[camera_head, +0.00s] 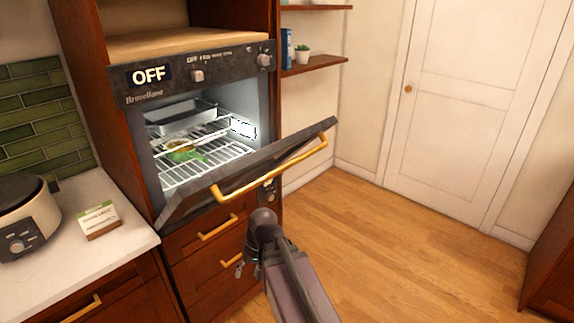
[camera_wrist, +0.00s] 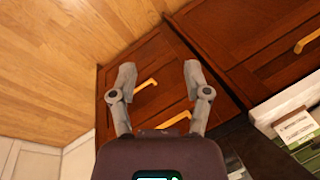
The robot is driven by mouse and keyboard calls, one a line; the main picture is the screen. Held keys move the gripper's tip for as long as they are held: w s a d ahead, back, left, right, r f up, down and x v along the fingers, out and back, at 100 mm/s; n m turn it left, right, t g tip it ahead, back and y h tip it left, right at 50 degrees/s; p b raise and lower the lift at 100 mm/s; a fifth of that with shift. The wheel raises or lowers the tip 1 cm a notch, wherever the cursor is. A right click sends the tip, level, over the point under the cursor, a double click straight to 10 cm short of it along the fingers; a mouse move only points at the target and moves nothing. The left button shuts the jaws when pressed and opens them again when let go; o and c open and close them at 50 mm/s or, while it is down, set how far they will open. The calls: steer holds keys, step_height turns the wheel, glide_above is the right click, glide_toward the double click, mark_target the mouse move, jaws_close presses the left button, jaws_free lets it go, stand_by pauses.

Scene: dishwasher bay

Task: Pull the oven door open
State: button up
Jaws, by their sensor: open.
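The oven (camera_head: 187,75) is built into a brown wooden cabinet, and its display reads OFF. Its dark door (camera_head: 245,160) is hinged at the bottom and stands partly open, sloping outward so the lit inside shows. The gold bar handle (camera_head: 272,175) runs along the door's outer face near its top edge. My gripper (camera_wrist: 160,73) is open and empty in the wrist view, its two fingers spread before the wooden drawer fronts. In the head view it is below the door and its handle, apart from the handle and partly hidden by my wrist.
Inside the oven are wire racks (camera_head: 205,173) with a green item (camera_head: 183,153). Wooden drawers with gold handles (camera_head: 217,227) lie below. A white counter (camera_head: 75,250) with a cooker (camera_head: 25,215) and small sign (camera_head: 99,219) is at left. The wooden floor (camera_head: 400,260) at right is clear.

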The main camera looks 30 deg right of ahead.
steer(key=w+d+r+m+t+y, duration=0.2)
steer(key=w+d+r+y, duration=0.1)
steer(key=d+r+y, duration=0.1)
steer(key=m+t+y+p, duration=0.1)
steer(key=m+t+y, duration=0.45)
steer(key=t, duration=0.65)
glide_toward(286, 165)
steer(key=s+d+f, duration=0.2)
steer(key=d, duration=0.1)
steer(key=shift+w+y, duration=0.25)
steer(key=shift+w+n, duration=0.1)
steer(key=shift+n, duration=0.15)
steer(key=shift+p+x, duration=1.2)
steer(key=shift+x, duration=5.65)
steer(key=shift+r, duration=0.15)
